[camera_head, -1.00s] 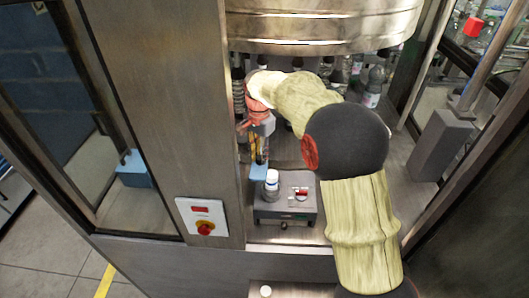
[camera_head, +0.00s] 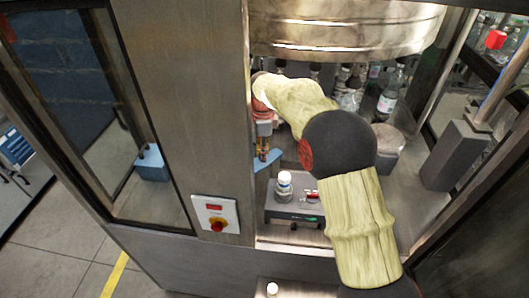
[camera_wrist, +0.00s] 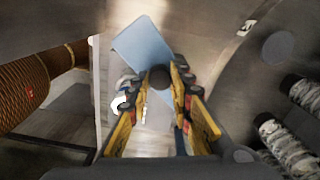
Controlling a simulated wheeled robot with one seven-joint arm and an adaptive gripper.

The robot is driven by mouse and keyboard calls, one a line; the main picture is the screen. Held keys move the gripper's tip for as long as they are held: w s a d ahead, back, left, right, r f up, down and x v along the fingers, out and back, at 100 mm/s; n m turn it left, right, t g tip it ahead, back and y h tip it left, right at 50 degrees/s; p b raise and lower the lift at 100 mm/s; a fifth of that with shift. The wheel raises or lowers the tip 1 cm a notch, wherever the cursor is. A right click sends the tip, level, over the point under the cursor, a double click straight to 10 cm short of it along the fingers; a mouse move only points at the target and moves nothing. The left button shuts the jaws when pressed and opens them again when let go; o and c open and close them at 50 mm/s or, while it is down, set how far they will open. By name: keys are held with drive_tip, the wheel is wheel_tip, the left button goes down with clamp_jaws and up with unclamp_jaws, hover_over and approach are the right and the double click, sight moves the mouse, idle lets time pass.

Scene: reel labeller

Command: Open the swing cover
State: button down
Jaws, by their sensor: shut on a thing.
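A flat blue plate (camera_wrist: 145,45), which looks like the swing cover, lies ahead of my gripper in the wrist view. My gripper (camera_wrist: 160,78) has its yellow fingers on either side of a dark round knob (camera_wrist: 159,77) and is shut on it. The knob appears to belong to the blue plate. In the head view my gripper (camera_head: 264,154) points down, and the blue plate (camera_head: 266,162) shows at its tips, above the grey box (camera_head: 283,209). The plate's hinge cannot be made out.
A white-capped bottle (camera_head: 284,186) stands on the grey box under the plate. A metal post (camera_head: 190,110) is close on the left, with a red-knobbed switch panel (camera_head: 216,215). A large metal drum (camera_head: 345,30) hangs above. Several bottles (camera_head: 388,95) stand behind my arm.

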drive_tip(key=shift+w, duration=0.1)
idle(0.4)
drive_tip(key=c, duration=1.6)
unclamp_jaws()
wheel_tip(320, 180, up, 12)
